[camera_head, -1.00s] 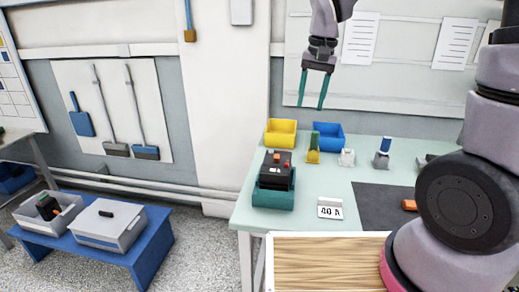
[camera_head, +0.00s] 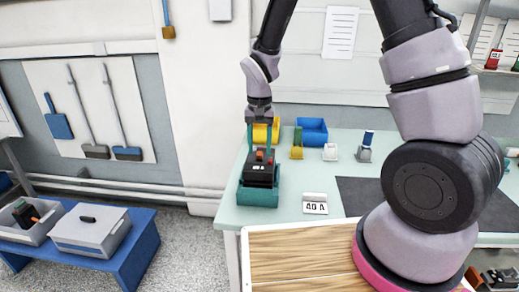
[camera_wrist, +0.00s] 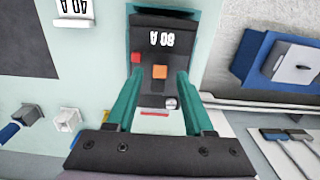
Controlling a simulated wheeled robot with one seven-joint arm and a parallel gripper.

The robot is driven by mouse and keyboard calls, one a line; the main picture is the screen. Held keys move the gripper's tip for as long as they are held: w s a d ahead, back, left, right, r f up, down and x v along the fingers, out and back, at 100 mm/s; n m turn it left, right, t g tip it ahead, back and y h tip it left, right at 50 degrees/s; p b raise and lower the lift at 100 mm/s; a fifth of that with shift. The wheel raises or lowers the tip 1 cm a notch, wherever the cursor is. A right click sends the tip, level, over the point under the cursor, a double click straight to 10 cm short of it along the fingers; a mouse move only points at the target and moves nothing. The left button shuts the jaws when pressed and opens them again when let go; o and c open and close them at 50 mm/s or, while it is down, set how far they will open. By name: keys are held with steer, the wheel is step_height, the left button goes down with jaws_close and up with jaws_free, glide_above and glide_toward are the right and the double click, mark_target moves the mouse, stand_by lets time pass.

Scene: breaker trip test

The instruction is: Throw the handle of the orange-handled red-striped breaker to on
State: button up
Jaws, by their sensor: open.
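The black breaker (camera_head: 262,173) sits in a teal holder (camera_head: 258,197) at the left end of the table. In the wrist view the breaker (camera_wrist: 146,36) shows an upside-down "80 A" label, an orange handle (camera_wrist: 159,72), a small red part (camera_wrist: 136,58) and a red stripe (camera_wrist: 155,113). My gripper (camera_head: 262,146) is open above the breaker, pointing down. In the wrist view its two teal fingers (camera_wrist: 160,76) lie on either side of the orange handle, with nothing gripped. I cannot tell whether a finger touches the breaker.
A yellow bin (camera_head: 262,133) and a blue bin (camera_head: 312,130) stand behind the breaker. A "40 A" card (camera_head: 315,204) stands to its right, near a dark mat (camera_head: 372,190). Small coloured parts stand farther back. Grey boxes (camera_head: 92,231) sit on a blue bench at left.

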steer(key=shift+f, duration=0.55)
jaws_close()
